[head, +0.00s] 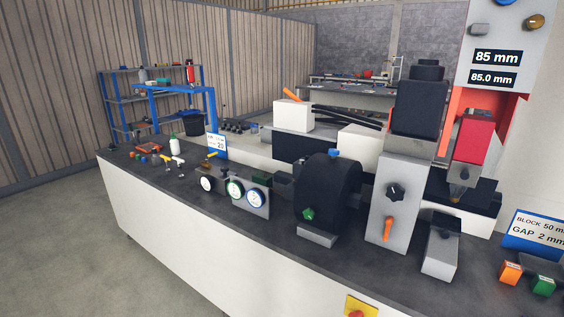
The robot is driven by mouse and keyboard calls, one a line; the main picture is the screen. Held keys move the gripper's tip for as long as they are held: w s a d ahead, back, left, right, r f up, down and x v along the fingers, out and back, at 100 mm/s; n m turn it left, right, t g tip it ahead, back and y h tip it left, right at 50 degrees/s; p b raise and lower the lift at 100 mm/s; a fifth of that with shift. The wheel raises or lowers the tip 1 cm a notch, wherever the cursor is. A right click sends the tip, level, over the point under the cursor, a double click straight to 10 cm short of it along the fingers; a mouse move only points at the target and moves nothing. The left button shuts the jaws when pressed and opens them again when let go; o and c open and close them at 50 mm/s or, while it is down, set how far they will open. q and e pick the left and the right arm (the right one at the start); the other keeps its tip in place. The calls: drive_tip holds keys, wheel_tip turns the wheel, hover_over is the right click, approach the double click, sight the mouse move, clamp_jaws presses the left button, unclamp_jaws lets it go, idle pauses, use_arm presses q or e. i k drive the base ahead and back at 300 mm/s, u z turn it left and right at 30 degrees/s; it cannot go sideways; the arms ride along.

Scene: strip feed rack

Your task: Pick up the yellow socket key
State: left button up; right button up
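Small T-shaped tools stand on the far left part of the dark bench top. One is a yellow tool (210,155), beside the blue-framed sign reading 20. Another small tool with yellow on it (168,166) stands further left, next to a pale-handled tool (178,160). They are too small for me to tell which one is the yellow socket key. Neither of my grippers is in view.
The bench (270,240) runs from far left to near right. Gauges (235,190), a black drum (328,190) and a grey machine block (396,200) stand along it. A white bottle (174,144) stands behind the small tools. The floor at left is clear.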

sight(168, 171)
drive_tip(key=u, duration=0.55)
drive_tip(key=k, duration=0.7)
drive_tip(key=u, duration=0.95)
drive_tip(key=k, duration=0.65)
drive_tip(key=u, duration=0.65)
drive_tip(key=i, duration=1.8)
drive_tip(key=z, duration=0.25)
drive_tip(key=i, duration=1.85)
drive_tip(key=z, duration=1.55)
drive_tip(key=i, duration=1.1)
drive_tip(key=z, duration=1.2)
drive_tip(key=i, duration=0.3)
drive_tip(key=z, duration=0.2)
